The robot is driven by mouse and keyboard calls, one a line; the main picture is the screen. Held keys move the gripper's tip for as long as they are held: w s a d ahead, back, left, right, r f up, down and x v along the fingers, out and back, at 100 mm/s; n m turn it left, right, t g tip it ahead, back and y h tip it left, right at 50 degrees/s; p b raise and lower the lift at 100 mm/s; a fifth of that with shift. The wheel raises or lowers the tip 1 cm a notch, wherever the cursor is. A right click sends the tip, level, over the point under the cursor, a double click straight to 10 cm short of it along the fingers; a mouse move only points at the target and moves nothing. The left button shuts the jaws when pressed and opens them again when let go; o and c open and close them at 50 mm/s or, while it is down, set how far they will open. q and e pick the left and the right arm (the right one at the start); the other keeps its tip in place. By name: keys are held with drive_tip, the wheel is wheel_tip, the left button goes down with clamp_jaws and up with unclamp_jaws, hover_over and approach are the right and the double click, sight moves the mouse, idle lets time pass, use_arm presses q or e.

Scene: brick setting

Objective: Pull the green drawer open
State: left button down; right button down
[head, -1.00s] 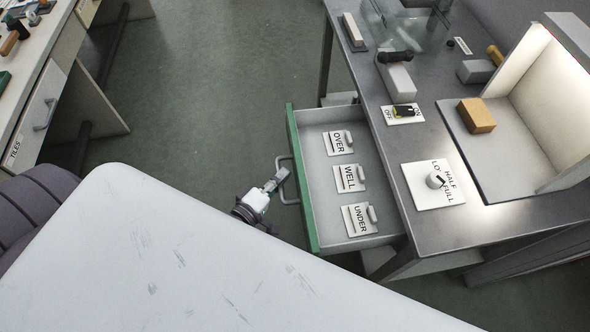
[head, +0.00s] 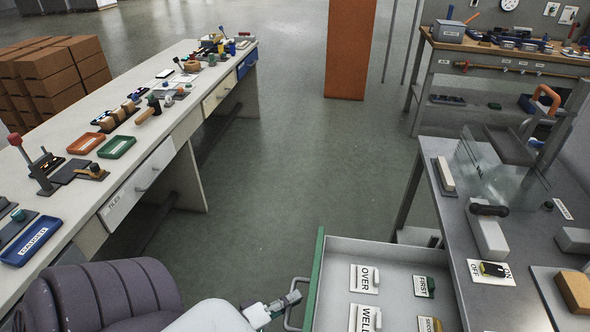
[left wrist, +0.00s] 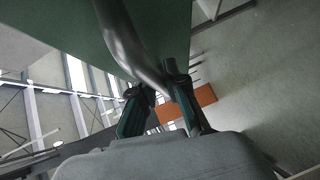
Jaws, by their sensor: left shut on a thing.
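The green drawer (head: 316,270) stands open, pulled out of the grey metal bench (head: 480,240) on the right. Its front is green and its inside pale grey. Labelled plates lie in it, with OVER (head: 364,279) and WELL (head: 365,318) nearer the front and FIRST (head: 424,287) further in. My left gripper (head: 292,297) is at the bar handle (head: 291,319) on the front and is shut on it. In the left wrist view the fingers (left wrist: 163,90) are at the curved grey handle (left wrist: 128,40), below the green front (left wrist: 160,18). My right gripper is out of view.
A long pale workbench (head: 150,165) with trays and tools runs along the left. Open floor (head: 290,170) lies between the benches. An orange panel (head: 350,50) stands at the back.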

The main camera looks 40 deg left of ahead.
use_arm(q)
drive_tip(key=shift+f, duration=0.1)
drive_tip(key=c, duration=1.2)
unclamp_jaws()
drive_tip(key=shift+s, duration=0.1)
drive_tip(key=v, duration=1.2)
drive_tip(key=shift+a, duration=0.1)
